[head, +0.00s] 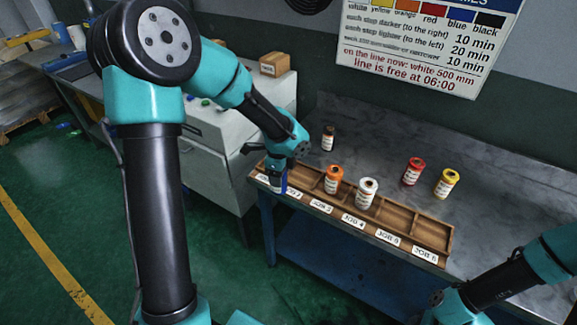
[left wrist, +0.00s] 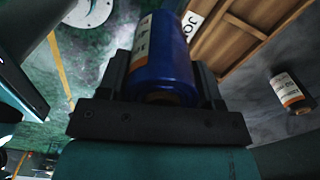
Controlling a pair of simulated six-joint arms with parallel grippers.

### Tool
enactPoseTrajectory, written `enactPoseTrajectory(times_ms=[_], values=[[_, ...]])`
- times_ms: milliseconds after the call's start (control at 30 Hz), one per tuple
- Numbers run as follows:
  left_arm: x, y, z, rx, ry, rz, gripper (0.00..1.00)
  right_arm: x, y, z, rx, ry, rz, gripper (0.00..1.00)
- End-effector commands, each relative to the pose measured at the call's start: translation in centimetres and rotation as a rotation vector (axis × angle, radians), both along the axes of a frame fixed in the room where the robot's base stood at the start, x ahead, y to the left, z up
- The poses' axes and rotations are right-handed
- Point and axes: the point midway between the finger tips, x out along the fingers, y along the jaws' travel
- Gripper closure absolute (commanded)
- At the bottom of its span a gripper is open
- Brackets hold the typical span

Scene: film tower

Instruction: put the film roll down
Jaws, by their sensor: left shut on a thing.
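My left gripper (head: 280,168) is shut on a blue film roll (head: 284,184) with a white label. The roll shows in front of the rack's left end, near the first two job labels. In the left wrist view the blue roll (left wrist: 162,60) sits between the fingers, with the wooden rack (left wrist: 245,40) beyond it to the right. I cannot tell whether the roll touches the rack. The rack (head: 436,240) holds an orange roll (head: 334,180) behind the JOB 3 label and a white roll (head: 367,193) behind JOB 4.
A black roll (head: 328,139) stands on the grey bench (head: 490,200) behind the rack. A red roll (head: 413,171) and a yellow roll (head: 446,183) stand farther right. The rack's right compartments look empty. A sign (head: 430,40) hangs on the wall.

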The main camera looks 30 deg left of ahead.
Motion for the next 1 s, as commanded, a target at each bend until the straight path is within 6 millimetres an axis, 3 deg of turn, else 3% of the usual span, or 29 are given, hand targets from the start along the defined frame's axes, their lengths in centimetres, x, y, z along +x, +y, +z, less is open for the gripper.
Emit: enactPoseTrajectory(times_ms=[467, 1000], values=[[0.6, 0.7, 0.0, 0.0, -0.001, 0.005, 0.69, 0.0, 0.0, 0.0, 0.0, 0.0, 0.0, 0.57], [9.4, 6.1, -1.1, 0.0, -0.002, 0.006, 0.69, 0.0, 0.0, 0.0, 0.0, 0.0, 0.0, 0.57]])
